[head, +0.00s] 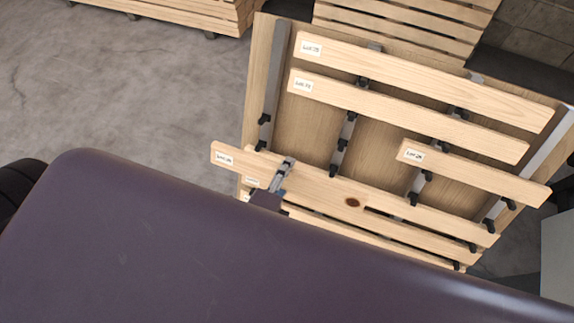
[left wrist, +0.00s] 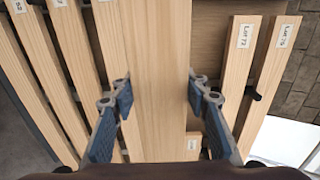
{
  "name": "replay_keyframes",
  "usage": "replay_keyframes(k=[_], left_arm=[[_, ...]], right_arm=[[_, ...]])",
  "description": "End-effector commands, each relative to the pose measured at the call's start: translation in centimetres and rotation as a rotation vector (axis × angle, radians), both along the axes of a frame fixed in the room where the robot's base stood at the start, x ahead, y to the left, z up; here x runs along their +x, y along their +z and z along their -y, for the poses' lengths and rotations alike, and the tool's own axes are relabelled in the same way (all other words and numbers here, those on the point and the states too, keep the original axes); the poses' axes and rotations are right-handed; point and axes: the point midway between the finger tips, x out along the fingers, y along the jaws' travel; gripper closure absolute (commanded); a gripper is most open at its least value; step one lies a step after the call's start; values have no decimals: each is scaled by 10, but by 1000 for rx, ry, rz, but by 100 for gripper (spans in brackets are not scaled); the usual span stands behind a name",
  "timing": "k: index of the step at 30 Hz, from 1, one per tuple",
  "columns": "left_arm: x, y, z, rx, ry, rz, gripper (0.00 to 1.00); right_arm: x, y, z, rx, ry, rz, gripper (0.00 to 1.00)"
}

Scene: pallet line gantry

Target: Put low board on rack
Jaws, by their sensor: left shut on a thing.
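My left gripper (head: 284,174) is shut on a long pale board (head: 315,186) with a small label near its left end. In the head view this board slants across the lower part of the rack (head: 258,75), in front of other boards; a dark knot shows at mid-length. I cannot tell whether it touches the rack's hooks. In the left wrist view the board (left wrist: 155,70) runs between the two blue finger pads of the left gripper (left wrist: 158,98). My right gripper is not in view.
Two long labelled boards, an upper one (head: 430,82) and one below it (head: 410,118), and a shorter board (head: 480,173) rest on the rack's black hooks. More boards lie low, partly hidden by my body. Slatted pallets (head: 400,30) stand behind. Bare floor is at left.

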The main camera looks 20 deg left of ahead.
Motion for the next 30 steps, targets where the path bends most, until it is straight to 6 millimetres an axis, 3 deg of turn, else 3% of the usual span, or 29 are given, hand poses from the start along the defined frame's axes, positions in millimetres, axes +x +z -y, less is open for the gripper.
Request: replay_keyframes(k=[8,18,30], left_arm=[[18,-9,1,1,0,4,89],[32,-16,1,0,1,2,89],[33,-16,1,1,2,2,89]], right_arm=[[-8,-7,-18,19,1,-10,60],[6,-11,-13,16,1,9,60],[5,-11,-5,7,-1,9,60]])
